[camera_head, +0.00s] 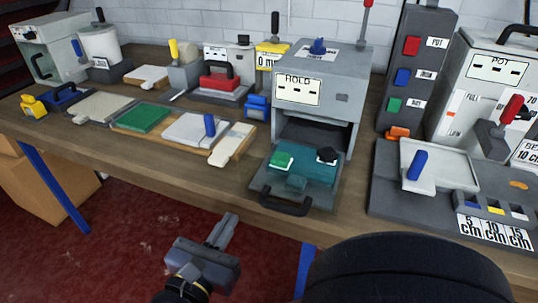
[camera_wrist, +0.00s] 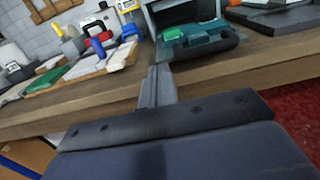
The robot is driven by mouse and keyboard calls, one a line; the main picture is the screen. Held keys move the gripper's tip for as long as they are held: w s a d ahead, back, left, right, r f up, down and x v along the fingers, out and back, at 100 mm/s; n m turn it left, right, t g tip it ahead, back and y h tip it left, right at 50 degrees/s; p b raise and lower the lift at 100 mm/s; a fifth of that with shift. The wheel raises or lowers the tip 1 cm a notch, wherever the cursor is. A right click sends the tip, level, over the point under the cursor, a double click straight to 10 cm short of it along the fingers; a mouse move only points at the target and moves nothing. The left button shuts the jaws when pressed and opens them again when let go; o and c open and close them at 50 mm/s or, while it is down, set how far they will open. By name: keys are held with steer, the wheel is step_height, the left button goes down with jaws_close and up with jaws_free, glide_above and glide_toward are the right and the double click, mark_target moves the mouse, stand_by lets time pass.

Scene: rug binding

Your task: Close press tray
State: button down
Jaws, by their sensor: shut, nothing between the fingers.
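The press (camera_head: 317,110) is a grey box labelled HOLD with a blue knob on top. Its teal tray (camera_head: 303,184) is pulled out at the front, with a dark handle (camera_head: 285,203) at its front edge over the table edge. A green block (camera_head: 281,160) and a black piece (camera_head: 327,155) are on the tray. The tray also shows in the wrist view (camera_wrist: 200,47), with the handle facing me. My gripper (camera_head: 222,230) is shut and empty, below and left of the tray handle, in front of the table edge and apart from it.
Left of the press on the wooden bench are boards with a green pad (camera_head: 143,118) and a red-topped press (camera_head: 219,84). To the right stand a grey station with a blue handle (camera_head: 417,165) and a machine labelled POT (camera_head: 488,85). Red floor before the bench is open.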

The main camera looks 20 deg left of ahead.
mark_target(280, 144)
steer(key=w, duration=0.6)
steer(key=w+d, duration=0.1)
steer(key=w, duration=0.3)
steer(key=shift+w, duration=0.1)
steer(key=w, duration=0.6)
steer(key=w+d, duration=0.1)
steer(key=w, duration=0.5)
steer(key=w+b, duration=0.1)
steer(key=w, duration=0.5)
steer(key=shift+w+d, duration=0.2)
steer(key=shift+w, duration=0.05)
steer(key=shift+w+r, duration=0.15)
steer(key=shift+r, duration=0.1)
